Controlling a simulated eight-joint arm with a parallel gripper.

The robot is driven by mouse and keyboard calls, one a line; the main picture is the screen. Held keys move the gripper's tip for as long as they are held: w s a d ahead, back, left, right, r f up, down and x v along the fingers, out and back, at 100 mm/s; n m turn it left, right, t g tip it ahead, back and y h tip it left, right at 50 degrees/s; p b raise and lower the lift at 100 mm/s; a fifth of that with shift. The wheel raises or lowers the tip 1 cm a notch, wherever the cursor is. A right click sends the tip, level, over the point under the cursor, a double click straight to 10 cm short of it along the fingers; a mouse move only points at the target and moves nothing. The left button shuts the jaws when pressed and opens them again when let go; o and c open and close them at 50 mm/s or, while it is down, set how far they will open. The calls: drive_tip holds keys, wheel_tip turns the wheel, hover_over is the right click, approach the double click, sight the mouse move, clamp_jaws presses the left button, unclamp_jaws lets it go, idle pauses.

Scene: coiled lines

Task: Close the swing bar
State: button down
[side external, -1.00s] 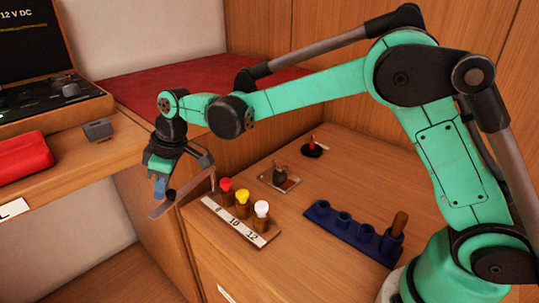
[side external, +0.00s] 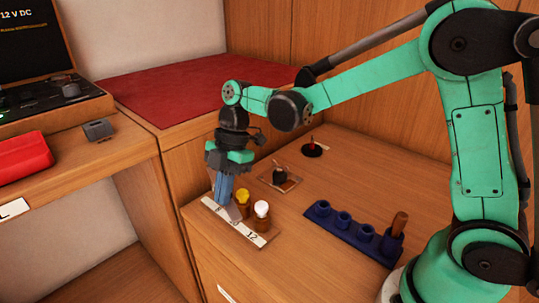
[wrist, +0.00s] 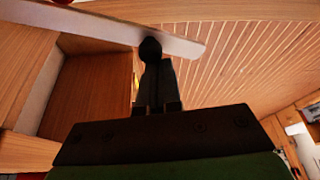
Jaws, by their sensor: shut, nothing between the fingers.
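The swing bar (wrist: 95,27) shows in the wrist view as a long pale grey bar with a rounded end, crossing the top of the picture. My gripper (wrist: 151,48) is shut and empty, and its dark fingertips overlap the bar near that end; I cannot tell whether they touch. In the side view my gripper (side external: 223,202) points down at the left end of the numbered strip (side external: 258,239). A short grey piece of the bar (side external: 231,212) seems to show beside the fingers; the rest is hidden. The yellow-capped peg (side external: 243,199) and white-capped peg (side external: 262,211) stand right of the fingers.
A small plate with a dark fitting (side external: 280,178) and a round black base with a thin red upright (side external: 313,148) stand behind. A blue holder (side external: 345,230) with a wooden-handled tool is at right. A red case (side external: 22,157) lies on the left counter.

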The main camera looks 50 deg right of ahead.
drive_tip(key=shift+s+d+n, duration=0.3)
drive_tip(key=shift+d+n, duration=0.2)
drive_tip(key=shift+d, duration=0.35)
drive_tip(key=shift+s+d, duration=0.25)
drive_tip(key=shift+d, duration=0.95)
drive_tip(key=shift+r, duration=0.1)
drive_tip(key=w+v, duration=0.1)
drive_tip(key=v, duration=0.9)
drive_tip(key=s+f+m+t+h, duration=0.4)
drive_tip(key=s+m+t, duration=0.3)
drive_tip(key=m, duration=1.3)
drive_tip(key=shift+s+d+f+m+t, duration=0.3)
drive_tip(key=shift+s+f, duration=0.2)
drive_tip(key=shift+s, duration=0.6)
